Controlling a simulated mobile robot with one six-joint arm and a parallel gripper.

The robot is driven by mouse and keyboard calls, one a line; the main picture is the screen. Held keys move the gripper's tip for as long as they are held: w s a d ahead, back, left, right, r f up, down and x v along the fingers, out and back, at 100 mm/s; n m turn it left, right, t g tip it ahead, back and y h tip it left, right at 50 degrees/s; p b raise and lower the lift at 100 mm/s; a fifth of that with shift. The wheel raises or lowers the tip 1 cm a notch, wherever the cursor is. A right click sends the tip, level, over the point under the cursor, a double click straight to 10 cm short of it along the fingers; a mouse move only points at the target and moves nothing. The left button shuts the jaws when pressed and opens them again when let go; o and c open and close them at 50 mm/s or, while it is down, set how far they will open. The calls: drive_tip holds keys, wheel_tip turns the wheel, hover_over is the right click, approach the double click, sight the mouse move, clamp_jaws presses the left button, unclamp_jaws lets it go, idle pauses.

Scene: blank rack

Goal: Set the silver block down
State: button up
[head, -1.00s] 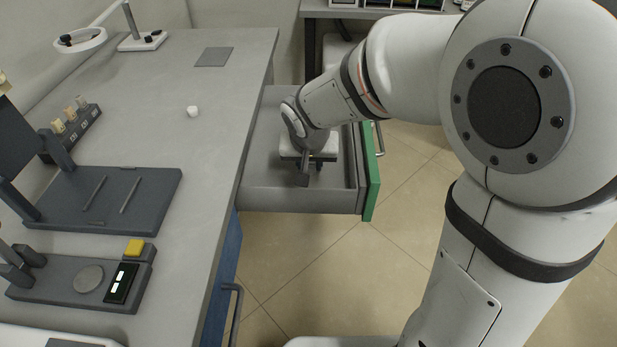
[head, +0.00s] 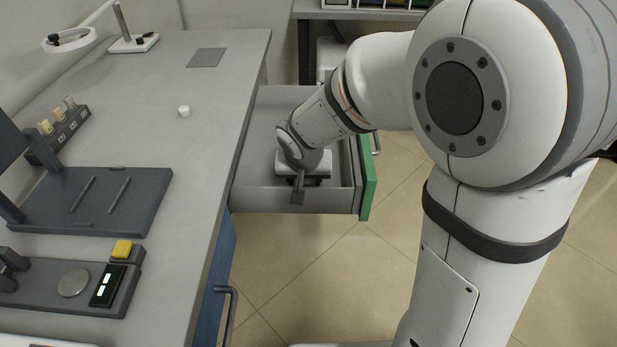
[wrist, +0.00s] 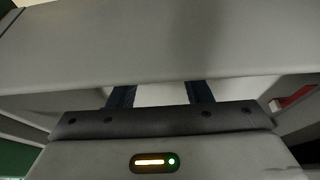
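In the wrist view, two dark fingers (wrist: 161,93) stand apart. A pale surface, which looks like the silver block (wrist: 161,95), fills the gap between them from side to side. The fingertips and the rest of the block are hidden behind a broad grey surface, likely the drawer's near wall. I cannot see whether the block touches the drawer floor.
The green drawer front (head: 367,178) is at the right. The drawer's far part looks clear.

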drive_tip(key=shift+o, duration=0.3)
drive_tip(key=shift+s+r+p, duration=0.1)
drive_tip(key=shift+r+p, duration=0.25)
drive_tip(key=shift+r, duration=0.15)
drive_tip(key=p+v, duration=0.3)
drive_tip(key=v, duration=0.8)
drive_tip(key=shift+s+r, duration=0.1)
drive_tip(key=shift+s, duration=0.05)
drive_tip(key=s+d+r+g+p, duration=0.1)
drive_tip(key=s+d+r+p, duration=0.5)
drive_tip(key=r+p, duration=0.5)
drive_tip(key=s+d+r+p, duration=0.7)
drive_tip(key=d+r+p, duration=0.2)
drive_tip(key=r+p, duration=0.2)
drive_tip(key=shift+s+r+g, duration=0.2)
drive_tip(key=shift+r+g, duration=0.05)
drive_tip(key=shift+g, duration=0.15)
